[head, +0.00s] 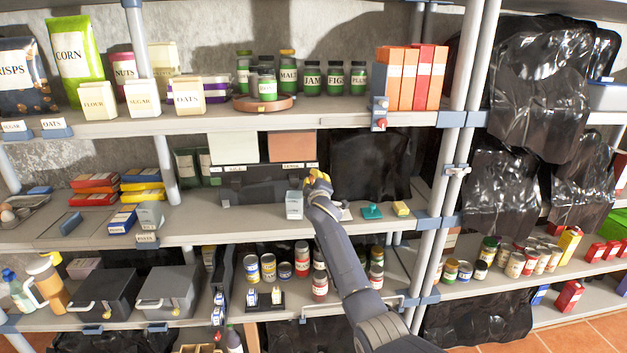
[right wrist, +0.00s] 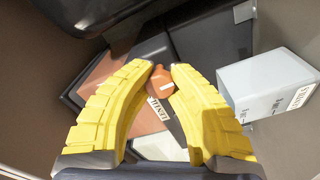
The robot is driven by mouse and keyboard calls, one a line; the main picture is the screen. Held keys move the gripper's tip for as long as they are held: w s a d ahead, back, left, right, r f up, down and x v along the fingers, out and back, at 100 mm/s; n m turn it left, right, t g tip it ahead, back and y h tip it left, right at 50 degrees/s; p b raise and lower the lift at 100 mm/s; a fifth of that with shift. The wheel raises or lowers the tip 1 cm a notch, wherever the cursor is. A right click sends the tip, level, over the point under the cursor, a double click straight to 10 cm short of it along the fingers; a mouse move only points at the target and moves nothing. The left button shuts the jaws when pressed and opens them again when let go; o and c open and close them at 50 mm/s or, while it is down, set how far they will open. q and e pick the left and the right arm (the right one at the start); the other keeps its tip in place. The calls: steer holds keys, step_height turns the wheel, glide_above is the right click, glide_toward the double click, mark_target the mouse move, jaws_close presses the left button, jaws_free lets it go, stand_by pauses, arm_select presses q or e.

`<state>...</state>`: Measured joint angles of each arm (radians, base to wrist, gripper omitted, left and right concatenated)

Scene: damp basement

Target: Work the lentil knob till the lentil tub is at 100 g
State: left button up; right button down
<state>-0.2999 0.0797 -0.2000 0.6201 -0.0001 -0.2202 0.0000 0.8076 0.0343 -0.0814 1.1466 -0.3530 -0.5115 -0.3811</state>
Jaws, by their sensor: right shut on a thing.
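My right gripper (head: 319,177) reaches up to the front right of a dark dispenser (head: 262,188). In the right wrist view its yellow fingertips are closed around the orange lentil knob (right wrist: 161,82). A white label (right wrist: 157,113) sits beside the knob. The dispenser carries a pale bin and an orange-brown bin (head: 292,146). The pale grey lentil tub (head: 294,205) stands on the shelf just left of my right forearm; it also shows at the right of the right wrist view (right wrist: 268,87), with small gram marks. Its contents and level cannot be made out. My left gripper is out of view.
A teal object (head: 372,211) and a yellow block (head: 402,208) lie on the shelf right of my arm. Boxes (head: 150,216) stand at the left. Jars and cans fill the shelves above and below. Grey posts (head: 459,130) stand to the right.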

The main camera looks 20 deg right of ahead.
steer(key=shift+d+f+m, duration=0.1)
steer(key=shift+d+m, duration=0.1)
steer(key=shift+m, duration=0.2)
steer(key=c, duration=1.4)
jaws_free()
steer(key=shift+o, duration=0.2)
steer(key=shift+a, duration=0.1)
steer(key=s+a, duration=0.2)
steer(key=s, duration=1)
